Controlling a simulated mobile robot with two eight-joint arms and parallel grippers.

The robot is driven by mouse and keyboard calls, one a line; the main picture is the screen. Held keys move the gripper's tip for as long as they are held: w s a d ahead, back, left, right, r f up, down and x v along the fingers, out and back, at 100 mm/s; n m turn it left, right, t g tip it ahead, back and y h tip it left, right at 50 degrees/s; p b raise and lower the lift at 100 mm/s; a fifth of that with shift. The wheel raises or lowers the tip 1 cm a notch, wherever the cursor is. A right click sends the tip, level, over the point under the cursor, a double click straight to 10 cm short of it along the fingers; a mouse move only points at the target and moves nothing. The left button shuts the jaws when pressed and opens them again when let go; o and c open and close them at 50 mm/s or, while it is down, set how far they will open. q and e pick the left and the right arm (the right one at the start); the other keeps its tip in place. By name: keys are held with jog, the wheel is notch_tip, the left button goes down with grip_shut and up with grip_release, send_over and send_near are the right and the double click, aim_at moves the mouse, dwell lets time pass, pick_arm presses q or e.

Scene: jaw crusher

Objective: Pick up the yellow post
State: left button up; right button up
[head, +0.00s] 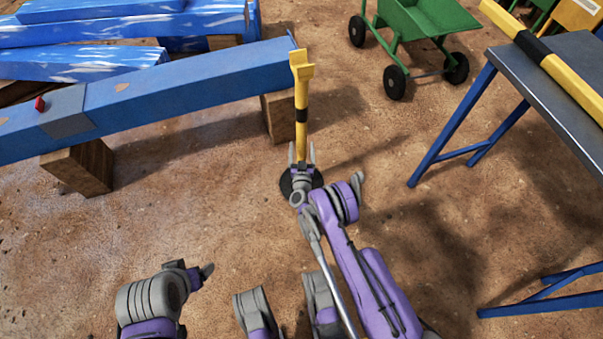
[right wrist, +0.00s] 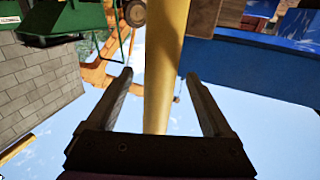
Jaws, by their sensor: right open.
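The yellow post (head: 301,95) stands upright in the middle of the head view, with a black band around it and a forked top. Its dark round base (head: 299,183) rests on the dirt, partly hidden by my right gripper. My right gripper (head: 302,150) is open at the lower part of the post, one finger on each side. In the right wrist view, the post (right wrist: 163,70) runs between the two spread fingers (right wrist: 162,95), with a gap on both sides. My left gripper (head: 205,270) is low at the left, away from the post; its jaw opening is unclear.
A long blue beam (head: 190,87) on wooden blocks (head: 80,168) lies close to the left of the post. A green cart (head: 425,20) stands behind at the right. A table (head: 560,65) with blue legs and a yellow-black bar stands right. Bare dirt lies between.

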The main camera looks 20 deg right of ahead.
jog(key=shift+x, duration=1.35)
grip_shut()
jog(key=shift+r, duration=0.1)
